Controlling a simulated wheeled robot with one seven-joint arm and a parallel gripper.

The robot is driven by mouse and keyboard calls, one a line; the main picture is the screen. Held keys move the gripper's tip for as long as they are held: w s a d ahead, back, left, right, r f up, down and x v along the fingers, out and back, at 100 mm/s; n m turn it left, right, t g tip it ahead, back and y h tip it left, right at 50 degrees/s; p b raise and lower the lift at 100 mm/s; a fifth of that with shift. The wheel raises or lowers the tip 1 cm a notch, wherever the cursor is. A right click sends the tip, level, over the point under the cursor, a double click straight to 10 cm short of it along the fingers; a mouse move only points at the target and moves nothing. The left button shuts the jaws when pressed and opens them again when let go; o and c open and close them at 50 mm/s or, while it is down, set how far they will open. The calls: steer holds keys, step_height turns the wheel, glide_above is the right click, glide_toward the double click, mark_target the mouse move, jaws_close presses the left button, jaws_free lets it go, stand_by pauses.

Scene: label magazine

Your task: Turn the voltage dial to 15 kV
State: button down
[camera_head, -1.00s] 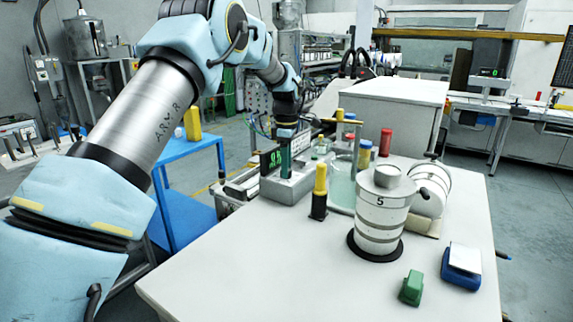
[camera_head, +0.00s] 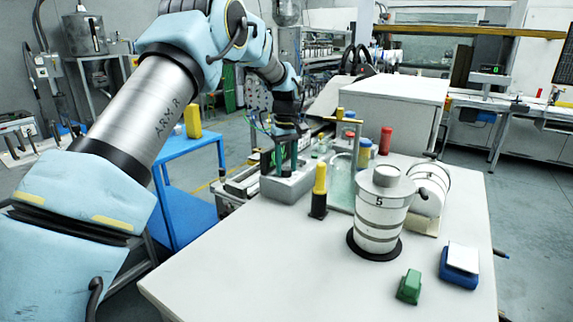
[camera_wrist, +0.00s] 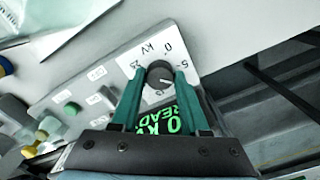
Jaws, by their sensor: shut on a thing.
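The voltage dial (camera_wrist: 159,75) is a dark round knob on a white scale plate marked 0, 5, 25 and kV in the wrist view. My gripper (camera_wrist: 158,73) has its green fingers on both sides of the dial, shut on it. A light mark shows on the knob's lower right, but its exact scale reading is unclear. The display (camera_wrist: 168,122) between my fingers glows green and reads 0 kV, with READY-like letters partly hidden. In the head view the grey control box (camera_head: 287,188) stands at the table's far left edge, with my gripper (camera_head: 284,165) over it and hiding the dial.
A green button (camera_wrist: 72,108) and small labels share the panel. On the table (camera_head: 270,260), a black and yellow post (camera_head: 319,190) stands close to the box. The front left is clear.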

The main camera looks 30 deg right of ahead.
mark_target(286, 169)
steer(key=m, duration=0.7)
steer(key=shift+w+r, duration=0.1)
steer(key=m+p, duration=0.1)
steer(key=m, duration=0.6)
steer(key=shift+m, duration=0.3)
steer(key=shift+c, duration=2.1)
jaws_free()
step_height(286, 169, up, 11)
steer(key=b, duration=0.2)
steer(key=shift+b, duration=0.4)
